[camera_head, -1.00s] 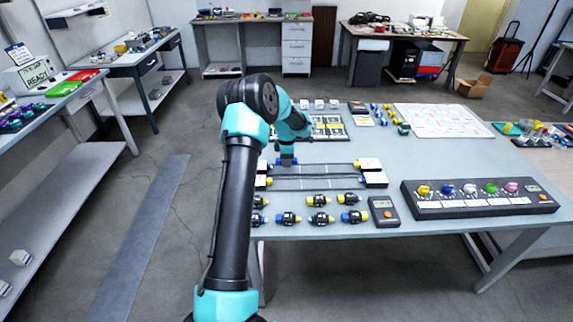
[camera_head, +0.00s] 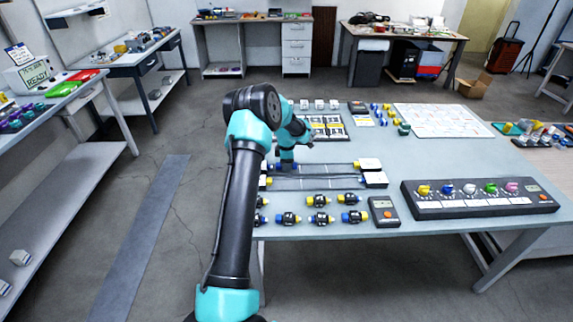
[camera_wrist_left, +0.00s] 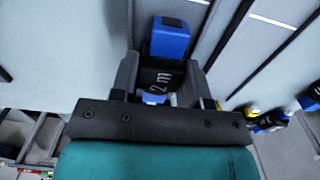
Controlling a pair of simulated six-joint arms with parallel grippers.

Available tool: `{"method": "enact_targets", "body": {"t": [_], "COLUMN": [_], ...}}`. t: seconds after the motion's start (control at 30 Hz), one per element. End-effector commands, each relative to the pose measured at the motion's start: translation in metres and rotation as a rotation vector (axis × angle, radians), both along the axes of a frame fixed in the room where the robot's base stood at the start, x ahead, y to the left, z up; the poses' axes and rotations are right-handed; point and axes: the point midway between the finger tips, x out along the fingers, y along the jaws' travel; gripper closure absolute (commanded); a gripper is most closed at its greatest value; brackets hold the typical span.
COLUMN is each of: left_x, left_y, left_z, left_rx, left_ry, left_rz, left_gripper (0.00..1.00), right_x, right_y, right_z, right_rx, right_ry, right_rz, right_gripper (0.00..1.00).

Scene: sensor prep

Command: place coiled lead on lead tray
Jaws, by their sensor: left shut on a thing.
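My left gripper (camera_head: 287,167) is over the left part of the table. In the left wrist view, its two fingers (camera_wrist_left: 160,80) are shut on a black coiled lead (camera_wrist_left: 163,77) marked "2 m", with a blue end (camera_wrist_left: 170,38) beyond the fingers and another blue piece near the palm. Two long grey strips with dark edges (camera_head: 318,183) and white end blocks lie by the gripper; I cannot tell if these are the lead tray. They show beside the held lead in the wrist view (camera_wrist_left: 252,45). Whether the lead touches anything below is unclear. My right gripper is not in view.
Several coiled leads with blue or yellow ends (camera_head: 320,219) lie at the table's front. A handheld meter (camera_head: 383,211) and a dark panel with coloured knobs (camera_head: 480,207) are to the right. A white sheet (camera_head: 442,120) lies behind. The table's middle right is clear.

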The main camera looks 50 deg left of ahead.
Motion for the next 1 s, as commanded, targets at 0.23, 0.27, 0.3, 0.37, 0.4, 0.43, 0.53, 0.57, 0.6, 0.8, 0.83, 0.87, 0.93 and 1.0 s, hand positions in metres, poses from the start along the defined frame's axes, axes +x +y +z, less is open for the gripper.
{"method": "enact_targets", "body": {"t": [0.23,0.27,0.3,0.37,0.4,0.43,0.53,0.57,0.6,0.8,0.83,0.87,0.93,1.0], "left_x": [0.0,0.0,0.0,0.0,0.0,0.0,0.0,0.0,0.0,0.0,0.0,0.0,0.0,0.0], "left_y": [0.0,0.0,0.0,0.0,0.0,0.0,0.0,0.0,0.0,0.0,0.0,0.0,0.0,0.0], "left_z": [-0.003,-0.003,-0.003,-0.003,-0.003,-0.003,-0.003,-0.003,-0.003,-0.001,0.0,0.001,0.006,0.014], "left_rx": [0.0,0.0,0.0,0.0,0.0,0.0,0.0,0.0,0.0,0.0,0.0,0.0,0.001,0.002], "left_ry": [0.0,0.0,0.0,0.0,0.0,0.0,0.0,0.0,0.0,0.0,0.0,0.0,-0.001,-0.001], "left_rz": [0.0,0.0,0.0,0.0,0.0,0.0,0.0,0.0,0.0,0.0,0.0,0.0,0.0,-0.001], "left_gripper": [0.83,0.56,0.52,0.46,0.43,0.4,0.32,0.32,0.32,0.32,0.32,0.32,0.32,0.32], "right_x": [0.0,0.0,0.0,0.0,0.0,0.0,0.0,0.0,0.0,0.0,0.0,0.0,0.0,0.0], "right_y": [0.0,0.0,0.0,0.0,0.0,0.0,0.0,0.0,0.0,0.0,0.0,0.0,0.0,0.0], "right_z": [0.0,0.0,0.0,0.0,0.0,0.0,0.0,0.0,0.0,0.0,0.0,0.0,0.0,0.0], "right_rx": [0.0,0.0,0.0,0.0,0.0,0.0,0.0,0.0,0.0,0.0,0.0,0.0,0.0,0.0], "right_ry": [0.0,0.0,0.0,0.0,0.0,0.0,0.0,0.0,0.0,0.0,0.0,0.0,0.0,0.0], "right_rz": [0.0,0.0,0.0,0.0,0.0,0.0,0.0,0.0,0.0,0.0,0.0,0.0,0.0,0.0], "right_gripper": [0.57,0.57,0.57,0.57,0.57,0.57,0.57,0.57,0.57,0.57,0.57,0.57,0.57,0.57]}}
